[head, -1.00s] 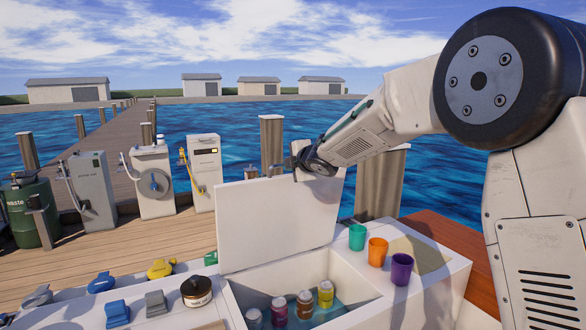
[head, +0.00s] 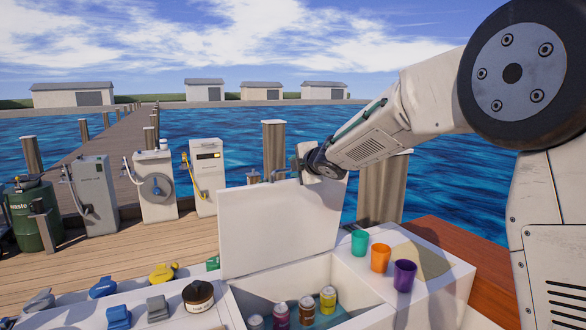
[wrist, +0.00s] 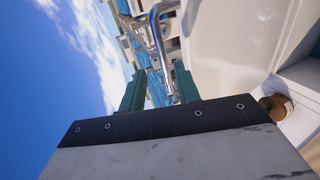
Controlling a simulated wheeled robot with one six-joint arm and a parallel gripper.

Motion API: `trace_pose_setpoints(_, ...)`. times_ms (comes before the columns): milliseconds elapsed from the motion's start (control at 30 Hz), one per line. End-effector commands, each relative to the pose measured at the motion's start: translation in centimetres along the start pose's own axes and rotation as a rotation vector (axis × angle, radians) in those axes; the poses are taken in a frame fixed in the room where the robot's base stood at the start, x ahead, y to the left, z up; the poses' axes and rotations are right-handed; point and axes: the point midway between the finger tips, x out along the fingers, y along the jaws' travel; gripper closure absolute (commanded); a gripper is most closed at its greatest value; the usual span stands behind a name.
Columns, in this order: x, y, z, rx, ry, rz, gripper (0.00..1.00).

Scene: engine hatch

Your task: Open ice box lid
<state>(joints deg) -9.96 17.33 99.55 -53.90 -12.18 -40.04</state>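The ice box lid (head: 265,235) stands raised, close to upright, at the back of the open white ice box (head: 352,292). A bent metal handle (head: 276,173) shows at the lid's top edge; it also shows in the wrist view (wrist: 158,38). My gripper (head: 298,171) is at that top edge, just right of the handle. In the wrist view my gripper's two green fingers (wrist: 158,85) are apart, with a clear gap between them. The handle's bar reaches into this gap; I cannot tell if it touches a finger.
Several capped jars (head: 307,308) stand inside the box. Teal (head: 359,242), orange (head: 380,258) and purple (head: 404,275) cups stand on the right ledge. A dark-lidded jar (head: 198,296) and blue, grey and yellow cleats are at left. Dock pumps and posts stand behind.

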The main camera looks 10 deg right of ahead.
Motion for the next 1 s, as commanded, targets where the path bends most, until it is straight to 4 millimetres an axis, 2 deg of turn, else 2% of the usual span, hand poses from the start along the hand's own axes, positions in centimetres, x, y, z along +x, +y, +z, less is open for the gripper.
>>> trace_pose_setpoints(100,-2.3,0.2,0.0,0.001,-0.001,0.003,0.67)
trace_pose_setpoints(300,-4.9,0.2,0.1,0.0,-0.001,0.003,0.67)
trace_pose_setpoints(433,-5.5,0.2,0.1,0.001,-0.001,0.004,0.67)
trace_pose_setpoints(767,-5.5,0.1,0.2,0.015,-0.005,-0.001,0.67)
trace_pose_setpoints(867,-5.6,-1.1,1.4,0.086,-0.068,-0.045,0.67)
trace_pose_setpoints(967,-6.4,-5.0,3.4,0.239,-0.193,-0.148,0.67)
trace_pose_setpoints(1000,-7.7,-6.7,4.3,0.319,-0.261,-0.194,0.67)
